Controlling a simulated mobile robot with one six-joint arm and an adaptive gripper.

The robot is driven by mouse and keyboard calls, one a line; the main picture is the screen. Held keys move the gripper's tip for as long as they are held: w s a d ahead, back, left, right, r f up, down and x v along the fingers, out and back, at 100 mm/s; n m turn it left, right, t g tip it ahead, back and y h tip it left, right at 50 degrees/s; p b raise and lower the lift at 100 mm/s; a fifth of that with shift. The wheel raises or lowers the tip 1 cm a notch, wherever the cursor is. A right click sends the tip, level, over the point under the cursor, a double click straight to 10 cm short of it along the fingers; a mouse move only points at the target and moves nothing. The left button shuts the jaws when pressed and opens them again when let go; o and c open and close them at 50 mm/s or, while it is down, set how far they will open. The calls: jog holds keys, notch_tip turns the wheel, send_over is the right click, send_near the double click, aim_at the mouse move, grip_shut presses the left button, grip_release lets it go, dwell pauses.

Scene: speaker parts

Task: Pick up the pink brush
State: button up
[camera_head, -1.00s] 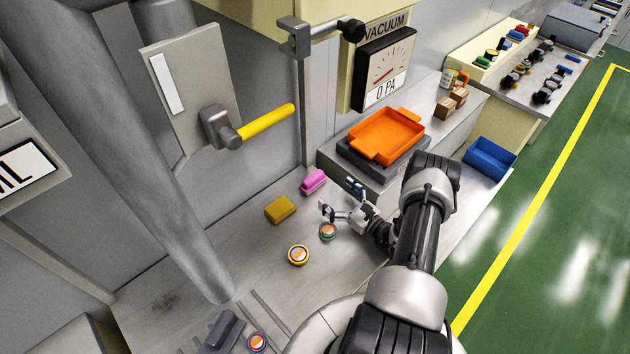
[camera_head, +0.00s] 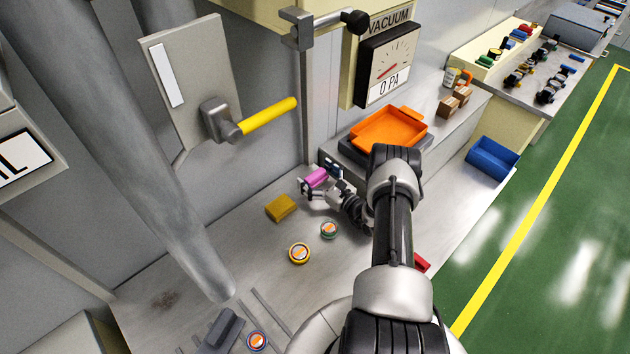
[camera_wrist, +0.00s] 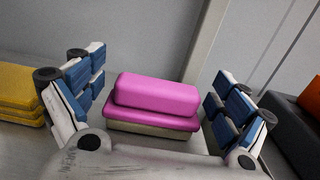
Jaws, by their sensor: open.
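The pink brush (camera_head: 316,178) lies on the metal bench close to the back wall. In the wrist view the pink brush (camera_wrist: 156,100) shows a pink block top above a pale base. My gripper (camera_head: 320,180) is open, with one finger on each side of the brush. In the wrist view the blue-padded fingers of my gripper (camera_wrist: 160,98) stand left and right of it, with a small gap visible on each side. The brush's underside is hidden.
A yellow brush (camera_head: 281,208) lies left of my gripper. Two round tins, one yellow-rimmed (camera_head: 299,253) and one green-rimmed (camera_head: 328,229), lie in front. An orange tray (camera_head: 388,130) stands on a dark base at right. A red object (camera_head: 422,263) is partly behind my arm.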

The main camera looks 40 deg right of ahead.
aim_at(315, 174)
jog(key=shift+c, duration=0.3)
jog(key=c, duration=1.1)
jog(key=shift+r, duration=0.15)
notch_tip(315, 174, up, 20)
jog(key=p, duration=0.4)
jog(key=o, duration=0.5)
jog(key=c, duration=0.7)
